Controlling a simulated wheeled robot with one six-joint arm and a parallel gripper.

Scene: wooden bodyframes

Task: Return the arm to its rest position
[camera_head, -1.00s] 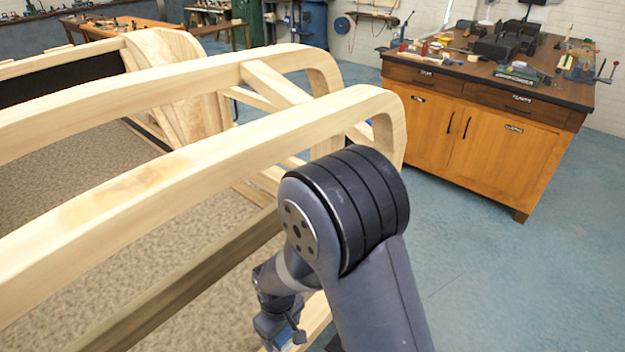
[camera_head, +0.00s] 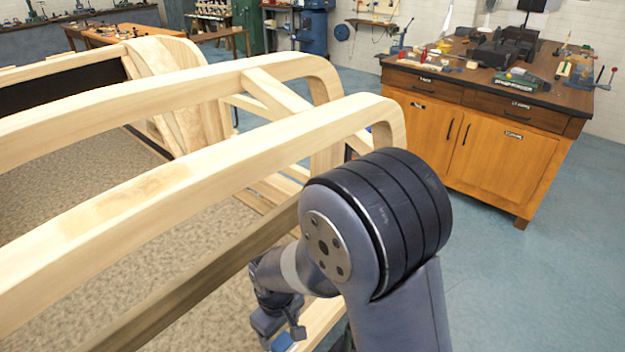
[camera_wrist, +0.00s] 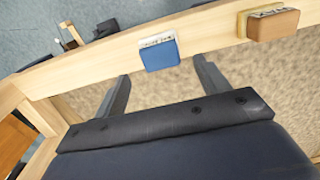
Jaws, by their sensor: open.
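My arm rises in front of the wooden bodyframe (camera_head: 200,165) in the head view, its large joint right of centre. My gripper (camera_wrist: 160,88) is open in the wrist view, its two fingers spread apart with nothing held between them. In that view a wooden beam (camera_wrist: 205,32) crosses beyond the fingertips. A blue block (camera_wrist: 159,54) with a light label sits at the beam, between the fingers in the picture but beyond them. In the head view the gripper end hangs low near the frame, and its fingers cannot be made out.
A brown block (camera_wrist: 272,24) with a label is on the same beam, to the right. An orange wooden cabinet (camera_head: 470,150) with tools on its dark top stands at the back right. Blue floor (camera_head: 520,280) is clear to the right of my arm.

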